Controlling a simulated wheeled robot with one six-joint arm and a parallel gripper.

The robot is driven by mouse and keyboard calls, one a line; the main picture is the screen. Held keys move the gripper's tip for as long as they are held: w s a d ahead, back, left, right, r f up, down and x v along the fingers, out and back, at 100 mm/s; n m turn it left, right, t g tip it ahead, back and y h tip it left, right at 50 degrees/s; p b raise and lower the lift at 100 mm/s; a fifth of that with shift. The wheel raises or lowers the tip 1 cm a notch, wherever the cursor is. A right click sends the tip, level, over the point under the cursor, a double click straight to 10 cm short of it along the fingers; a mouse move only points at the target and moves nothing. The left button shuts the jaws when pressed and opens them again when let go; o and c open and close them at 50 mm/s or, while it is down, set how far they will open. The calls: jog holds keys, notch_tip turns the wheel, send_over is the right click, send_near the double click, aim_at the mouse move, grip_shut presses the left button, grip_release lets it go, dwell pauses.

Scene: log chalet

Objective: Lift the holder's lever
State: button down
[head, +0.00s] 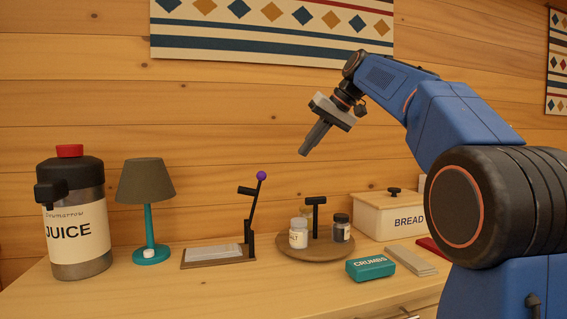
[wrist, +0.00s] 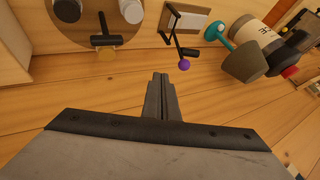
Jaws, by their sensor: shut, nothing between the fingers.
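The holder (head: 195,263) has a flat wooden base with a white pad or paper stack on it, and stands on the counter between the lamp and the round tray. Its dark lever (head: 254,203) rises steeply at the base's right end and is tipped with a purple ball (head: 261,175). In the wrist view the holder (wrist: 193,20) is at the top, with the purple ball (wrist: 184,65) just beyond my fingertips in the picture. My gripper (head: 304,152) is shut and empty, in the air above and to the right of the lever, apart from it.
A teal lamp (head: 147,186) and a juice dispenser (head: 74,219) stand left. A round tray (head: 316,253) with jars and a black T-handle is right of the holder. A teal crumbs box (head: 370,268) and a bread box (head: 383,213) are farther right. Bare counter lies in front.

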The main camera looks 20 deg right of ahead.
jog(key=w+a+f, duration=0.4)
jog(key=a+f, duration=0.3)
jog(key=a, duration=0.1)
jog(key=shift+w, duration=0.3)
jog(key=shift+a, duration=0.15)
jog(key=shift+a+r, duration=0.25)
jog(key=shift+a, duration=0.45)
